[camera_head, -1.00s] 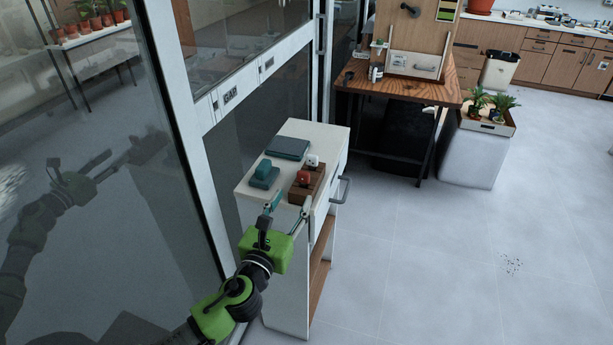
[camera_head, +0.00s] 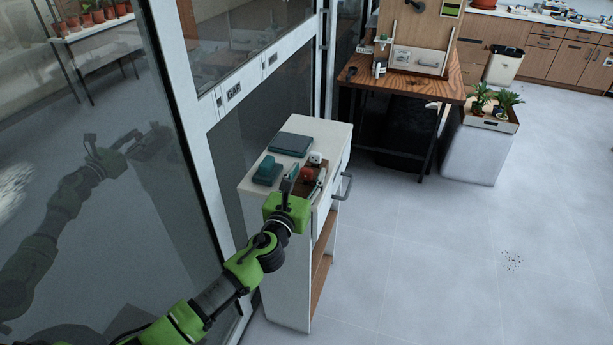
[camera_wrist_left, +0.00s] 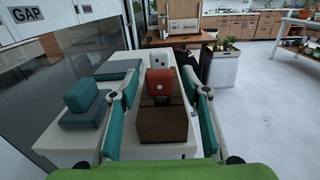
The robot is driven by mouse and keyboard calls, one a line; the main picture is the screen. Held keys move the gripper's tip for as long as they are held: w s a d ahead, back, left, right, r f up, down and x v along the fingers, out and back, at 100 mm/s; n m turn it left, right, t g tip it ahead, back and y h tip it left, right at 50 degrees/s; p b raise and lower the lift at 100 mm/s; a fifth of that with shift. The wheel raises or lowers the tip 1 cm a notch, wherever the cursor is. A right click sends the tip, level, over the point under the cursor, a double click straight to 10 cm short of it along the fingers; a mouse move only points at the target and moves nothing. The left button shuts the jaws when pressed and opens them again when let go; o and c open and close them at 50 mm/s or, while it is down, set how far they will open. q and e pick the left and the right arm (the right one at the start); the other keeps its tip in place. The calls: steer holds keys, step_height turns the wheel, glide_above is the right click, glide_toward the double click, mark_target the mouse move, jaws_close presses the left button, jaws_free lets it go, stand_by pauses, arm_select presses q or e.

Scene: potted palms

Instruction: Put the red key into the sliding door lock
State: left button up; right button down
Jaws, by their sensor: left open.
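The red key (camera_head: 307,173) stands in a brown wooden holder on top of a white cabinet. In the left wrist view the red key (camera_wrist_left: 160,84) shows as a red block with a small pale dot, upright in the brown holder (camera_wrist_left: 163,126). My left gripper (camera_wrist_left: 163,97) is open, with one teal-padded finger on each side of the key and holder; whether either touches cannot be told. In the head view my left gripper (camera_head: 304,180) partly hides the holder. The sliding door (camera_head: 213,104) stands at the left; its lock cannot be made out. My right gripper is not in view.
A white key (camera_wrist_left: 160,61) stands behind the red one. A teal block on a base (camera_head: 267,170) and a dark flat teal item (camera_head: 290,143) share the cabinet top (camera_head: 327,129). A wooden desk (camera_head: 455,89) stands behind.

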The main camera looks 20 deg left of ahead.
arm_select(q)
steer(key=c, duration=1.1)
